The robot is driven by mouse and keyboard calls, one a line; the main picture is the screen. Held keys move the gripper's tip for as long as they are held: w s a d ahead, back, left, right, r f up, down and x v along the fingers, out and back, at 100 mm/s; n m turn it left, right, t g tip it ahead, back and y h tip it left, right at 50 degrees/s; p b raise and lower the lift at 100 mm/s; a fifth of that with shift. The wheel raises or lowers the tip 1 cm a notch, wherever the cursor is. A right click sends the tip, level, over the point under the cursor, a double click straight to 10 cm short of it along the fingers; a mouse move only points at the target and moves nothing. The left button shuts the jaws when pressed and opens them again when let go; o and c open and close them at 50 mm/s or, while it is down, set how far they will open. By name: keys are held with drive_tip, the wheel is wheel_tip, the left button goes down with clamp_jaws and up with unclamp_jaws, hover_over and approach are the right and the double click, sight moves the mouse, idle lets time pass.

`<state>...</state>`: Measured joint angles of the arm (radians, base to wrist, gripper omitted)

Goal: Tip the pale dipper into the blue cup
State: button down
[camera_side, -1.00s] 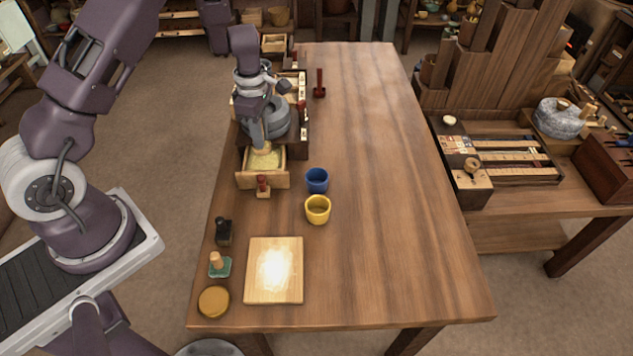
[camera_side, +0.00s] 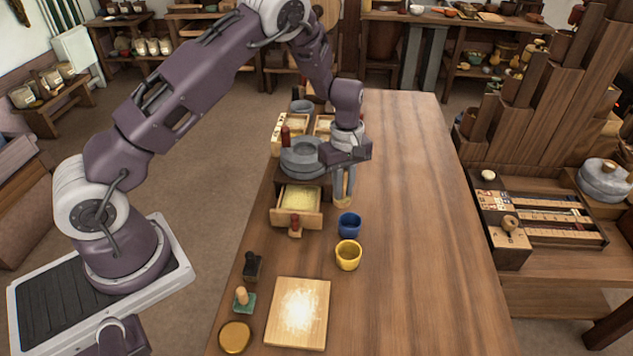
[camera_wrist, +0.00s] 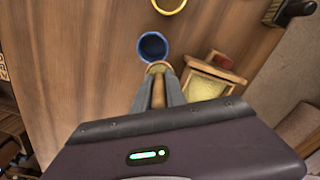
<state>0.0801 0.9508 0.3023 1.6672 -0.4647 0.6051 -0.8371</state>
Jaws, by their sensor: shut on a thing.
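My gripper (camera_side: 343,188) is shut on the handle of the pale dipper (camera_side: 342,202). It holds the dipper above the table, just behind the blue cup (camera_side: 349,226) in the side view. The dipper looks roughly upright there. In the wrist view, the dipper's head (camera_wrist: 158,68) shows beyond the fingers (camera_wrist: 158,94) and overlaps the near rim of the blue cup (camera_wrist: 152,46). I cannot tell what the dipper holds. The blue cup stands upright, and its inside looks dark blue in the wrist view.
A yellow cup (camera_side: 348,256) stands in front of the blue cup. An open drawer (camera_side: 297,219) of pale meal juts out on the left, under the grey quern (camera_side: 302,157). A pale board (camera_side: 298,313) lies at the front. The table's right side is clear.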

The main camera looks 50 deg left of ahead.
drive_tip(key=d+f+m+t, duration=0.1)
drive_tip(key=t, duration=0.1)
drive_tip(key=d+f+m+t+y, duration=0.1)
drive_tip(key=t, duration=0.1)
drive_tip(key=s+d+f+m+t+y, duration=0.1)
drive_tip(key=d+t, duration=0.1)
drive_tip(key=shift+t, duration=0.3)
drive_tip(key=shift+s+f+t+y, duration=0.3)
drive_tip(key=shift+t, duration=0.6)
drive_tip(key=shift+s+d+t+y, duration=0.15)
drive_tip(key=shift+t+y, duration=0.15)
drive_tip(key=shift+t, duration=0.8)
